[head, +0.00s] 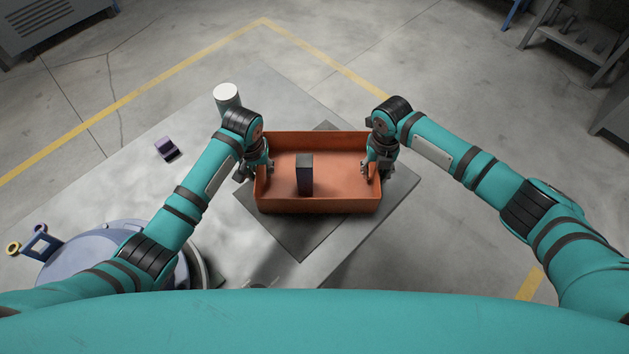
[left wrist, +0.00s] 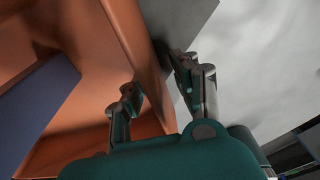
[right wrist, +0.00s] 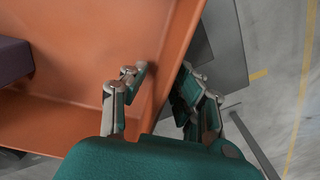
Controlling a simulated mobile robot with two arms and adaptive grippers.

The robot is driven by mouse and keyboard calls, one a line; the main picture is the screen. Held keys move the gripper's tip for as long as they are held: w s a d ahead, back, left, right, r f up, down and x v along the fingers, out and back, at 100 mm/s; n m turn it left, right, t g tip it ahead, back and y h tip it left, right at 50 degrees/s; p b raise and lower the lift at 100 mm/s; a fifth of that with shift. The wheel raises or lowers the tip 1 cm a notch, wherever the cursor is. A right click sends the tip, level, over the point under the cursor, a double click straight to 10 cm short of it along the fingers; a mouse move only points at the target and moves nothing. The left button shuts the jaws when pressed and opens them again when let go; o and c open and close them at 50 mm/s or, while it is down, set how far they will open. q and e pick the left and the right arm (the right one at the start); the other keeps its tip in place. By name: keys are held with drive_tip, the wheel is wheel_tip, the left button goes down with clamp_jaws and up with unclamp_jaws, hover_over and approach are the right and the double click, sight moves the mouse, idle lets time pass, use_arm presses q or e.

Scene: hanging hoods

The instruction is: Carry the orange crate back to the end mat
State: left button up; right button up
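The orange crate (head: 320,205) is level over the dark grey end mat (head: 301,240) at the table's near right corner. I cannot tell whether it rests on the mat or hangs just above it. A dark upright block (head: 305,175) stands inside it. My left gripper (head: 258,172) is shut on the crate's left wall, a finger on each side; that wall also shows in the left wrist view (left wrist: 125,30). My right gripper (head: 374,170) is shut likewise on the right wall, seen in the right wrist view (right wrist: 180,40). The fingertip contacts are partly hidden.
The grey table (head: 200,165) carries a white cylinder (head: 227,97) behind my left gripper and a small dark purple object (head: 166,149) at the left. A blue-grey round vessel (head: 95,255) is at the near left.

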use_arm(q)
drive_tip(key=r, duration=0.7)
drive_tip(key=s+r, duration=0.1)
drive_tip(key=r, duration=0.3)
drive_tip(key=shift+s+r, duration=0.1)
drive_tip(key=shift+r, duration=0.3)
use_arm(e)
drive_tip(key=shift+r, duration=0.15)
use_arm(q)
drive_tip(key=shift+s, duration=0.1)
use_arm(e)
wheel_tip(320, 180, up, 12)
drive_tip(key=shift+f, duration=0.15)
